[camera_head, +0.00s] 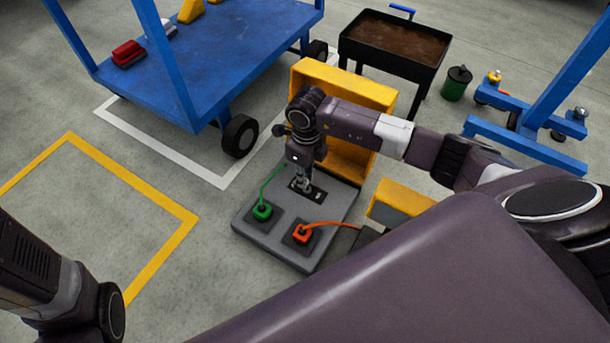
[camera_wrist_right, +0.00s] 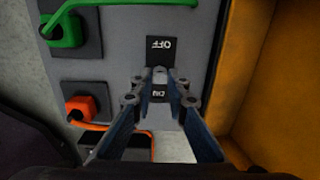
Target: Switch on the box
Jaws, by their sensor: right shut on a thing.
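The box is yellow (camera_head: 380,92), with a grey panel (camera_head: 338,205) that faces up in the head view. A black switch plate in the panel carries an OFF label (camera_wrist_right: 160,46), upside down in the wrist view, and an ON label (camera_wrist_right: 158,92) between my fingers. My right gripper (camera_head: 303,186) is at this plate; its fingertips (camera_wrist_right: 160,76) are shut on the switch, between the two labels. The fingers largely hide the switch, so I cannot tell its position. My left gripper is out of view; only part of my left arm shows.
A green plug (camera_head: 262,211) with a green cable and an orange plug (camera_head: 301,233) with an orange cable sit in the panel beside the switch. A blue cart (camera_head: 215,55) and a black bin (camera_head: 395,62) stand behind. The floor at left is clear.

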